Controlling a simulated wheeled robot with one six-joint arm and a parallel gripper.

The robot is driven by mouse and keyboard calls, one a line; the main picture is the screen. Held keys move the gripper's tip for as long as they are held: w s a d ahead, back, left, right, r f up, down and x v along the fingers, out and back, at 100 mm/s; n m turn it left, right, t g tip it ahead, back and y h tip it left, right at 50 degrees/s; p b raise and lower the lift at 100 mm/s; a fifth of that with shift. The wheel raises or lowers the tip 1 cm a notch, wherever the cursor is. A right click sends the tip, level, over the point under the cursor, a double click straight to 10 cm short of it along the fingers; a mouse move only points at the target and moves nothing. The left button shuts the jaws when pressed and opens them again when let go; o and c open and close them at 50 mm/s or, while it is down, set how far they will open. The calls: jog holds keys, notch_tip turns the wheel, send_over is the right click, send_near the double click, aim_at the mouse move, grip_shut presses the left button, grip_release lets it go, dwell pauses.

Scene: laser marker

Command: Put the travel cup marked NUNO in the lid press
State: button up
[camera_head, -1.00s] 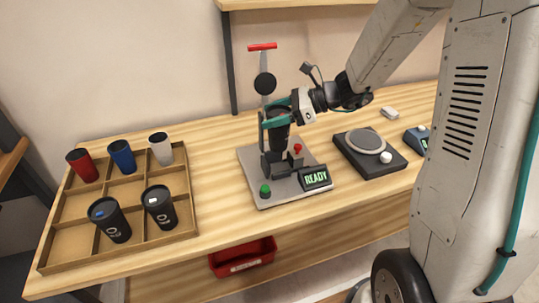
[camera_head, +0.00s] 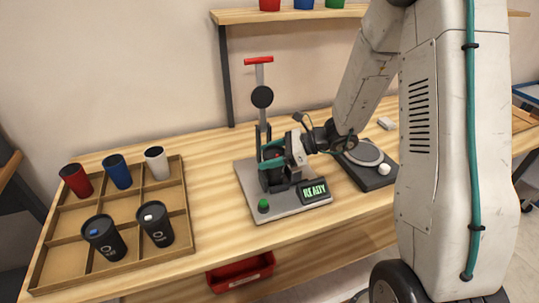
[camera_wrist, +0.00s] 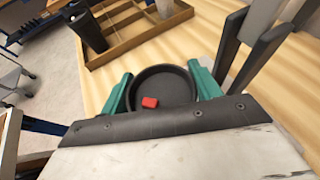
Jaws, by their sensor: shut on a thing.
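My gripper (camera_head: 271,158) is shut on a dark cup (camera_head: 276,172) with a black lid and a red tab, seen from above in the wrist view (camera_wrist: 178,82). The teal fingers clasp it from two sides. The held cup is upright in the lid press (camera_head: 303,206), low between its uprights; whether it touches the base cannot be told. Its name marking is hidden. The press has a raised red handle (camera_head: 258,60), a round black press head (camera_head: 262,97), a green button and a screen reading READY.
A divided tray (camera_head: 62,249) at left holds red (camera_head: 76,181), blue (camera_head: 117,172) and white (camera_head: 156,163) cups, plus two dark cups with blue and white tabs. A round-plated device (camera_head: 365,153) stands right of the press. A red bin (camera_head: 240,272) is below the table edge.

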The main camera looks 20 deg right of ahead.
jog(key=o, duration=0.7)
jog(key=v, duration=1.2)
jog(key=s+a+r+n+g+h, duration=0.4)
jog(key=s+a+r+n+g, duration=0.2)
jog(key=s+a+r+n, duration=0.45)
jog(key=s+d+r+n+h, duration=0.1)
jog(key=s+n+h, duration=0.1)
jog(key=s+n, duration=0.2)
jog(key=s+d+r+n+t+h, duration=0.1)
jog(key=s+d+n+h, duration=0.1)
jog(key=s, duration=0.4)
jog(key=s+d+r+n+t+h, duration=0.1)
jog(key=s+d+n+h, duration=0.1)
jog(key=s+n+h, duration=0.2)
jog(key=shift+s+d+r+n, duration=0.1)
jog(key=shift+s+r+n, duration=0.05)
jog(key=shift+s+n, duration=0.7)
